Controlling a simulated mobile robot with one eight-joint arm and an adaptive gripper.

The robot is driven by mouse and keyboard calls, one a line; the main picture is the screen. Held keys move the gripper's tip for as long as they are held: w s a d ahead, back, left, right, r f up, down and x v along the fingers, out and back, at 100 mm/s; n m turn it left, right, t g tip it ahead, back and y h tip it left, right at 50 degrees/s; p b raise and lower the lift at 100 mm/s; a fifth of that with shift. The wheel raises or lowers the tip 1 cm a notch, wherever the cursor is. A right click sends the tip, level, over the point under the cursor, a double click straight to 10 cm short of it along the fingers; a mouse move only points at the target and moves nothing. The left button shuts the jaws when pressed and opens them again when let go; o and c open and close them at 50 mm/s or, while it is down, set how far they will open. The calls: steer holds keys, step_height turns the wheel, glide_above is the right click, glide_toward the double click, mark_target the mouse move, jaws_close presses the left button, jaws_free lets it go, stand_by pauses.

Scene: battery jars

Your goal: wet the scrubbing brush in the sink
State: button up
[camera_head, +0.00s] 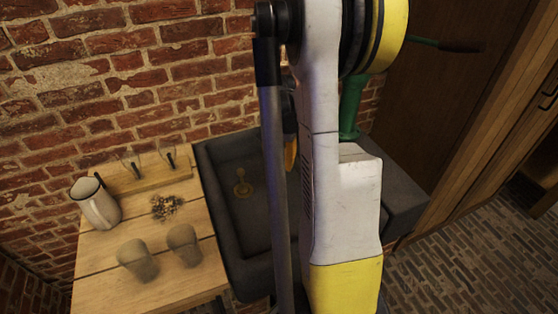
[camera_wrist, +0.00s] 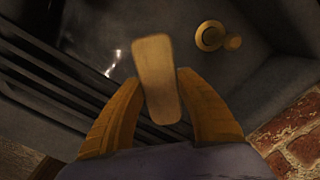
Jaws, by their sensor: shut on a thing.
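In the wrist view my gripper (camera_wrist: 159,84) has its two yellow fingers on either side of a wooden scrubbing brush (camera_wrist: 152,54) and is shut on it. The brush's plain wooden side faces the camera; its bristles are hidden. The brush is over the dark sink (camera_wrist: 265,85), left of the brass drain (camera_wrist: 210,37). How high it is above the basin floor I cannot tell. In the head view the sink (camera_head: 226,237) also shows its brass drain (camera_head: 242,188), but my arm hides the brush and part of the basin.
A green pump (camera_head: 350,105) stands behind the arm at the sink's far side. The wooden table (camera_head: 160,285) left of the sink bears a pale jug (camera_head: 95,203), two tumblers (camera_head: 137,260) and a wooden rack (camera_head: 135,182). A brick wall (camera_head: 130,75) is behind.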

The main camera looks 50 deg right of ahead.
mark_target(280, 162)
step_height(280, 162, down, 9)
steer(key=b, duration=0.6)
steer(key=shift+r, duration=0.15)
steer(key=shift+r, duration=0.1)
steer(key=shift+r+p, duration=3.85)
steer(key=shift+r, duration=1.5)
steer(key=shift+r+p, duration=1.45)
steer(key=shift+r, duration=0.6)
steer(key=shift+f, duration=0.1)
steer(key=shift+s, duration=0.1)
